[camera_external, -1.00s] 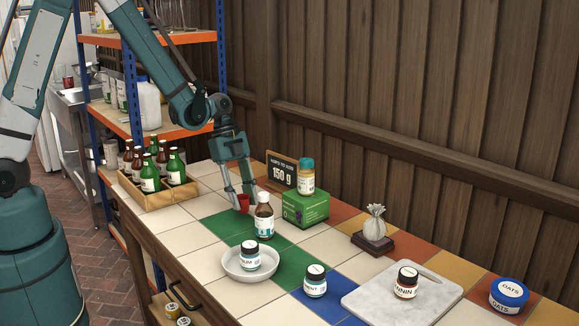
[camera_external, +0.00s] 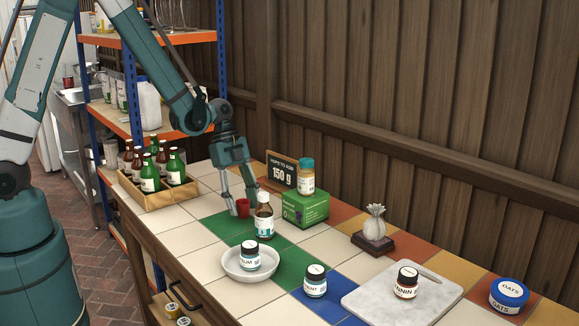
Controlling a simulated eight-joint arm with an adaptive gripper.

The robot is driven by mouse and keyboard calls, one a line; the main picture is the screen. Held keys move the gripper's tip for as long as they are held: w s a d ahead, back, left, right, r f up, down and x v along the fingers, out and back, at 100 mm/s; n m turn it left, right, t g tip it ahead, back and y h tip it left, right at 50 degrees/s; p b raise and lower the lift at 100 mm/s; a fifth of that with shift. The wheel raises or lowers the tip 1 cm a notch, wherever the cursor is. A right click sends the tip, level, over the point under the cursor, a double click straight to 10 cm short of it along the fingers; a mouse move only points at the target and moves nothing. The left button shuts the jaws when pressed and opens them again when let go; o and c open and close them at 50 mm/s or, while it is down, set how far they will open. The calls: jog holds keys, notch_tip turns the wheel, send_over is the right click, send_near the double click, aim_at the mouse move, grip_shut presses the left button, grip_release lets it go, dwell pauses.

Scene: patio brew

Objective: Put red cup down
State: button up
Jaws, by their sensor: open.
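The red cup (camera_external: 243,208) stands on the tiled counter, on or beside a green tile, behind and a little left of a brown bottle with a white cap (camera_external: 264,216). My gripper (camera_external: 242,203) is directly over the cup, pointing down. Its fingers are open, one to the left of the cup and one behind or to its right. Whether a finger still touches the cup is too small to tell.
A green box (camera_external: 305,209) with a jar on top and a small chalkboard sign (camera_external: 281,170) stand to the right. A wooden crate of bottles (camera_external: 158,197) is to the left. A white dish (camera_external: 250,267) holding a jar and a marble board (camera_external: 385,302) are nearer the front.

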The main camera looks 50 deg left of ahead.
jog(key=shift+r, duration=0.1)
jog(key=p+v, duration=0.2)
jog(key=v, duration=1)
jog(key=shift+p, duration=0.3)
jog(key=shift+r, duration=0.2)
dwell(0.4)
jog(key=s+a+r+n+t+y, duration=0.2)
jog(key=s+a+r+n+t, duration=0.1)
jog(key=s+r+n, duration=0.6)
jog(key=s+a+r+n+t+y, duration=0.2)
jog(key=s+a+r+n+t, duration=0.2)
jog(key=s+r+n, duration=0.5)
jog(key=shift+s+a+r, duration=0.3)
jog(key=shift+s+a, duration=0.95)
jog(key=shift+s, duration=1.35)
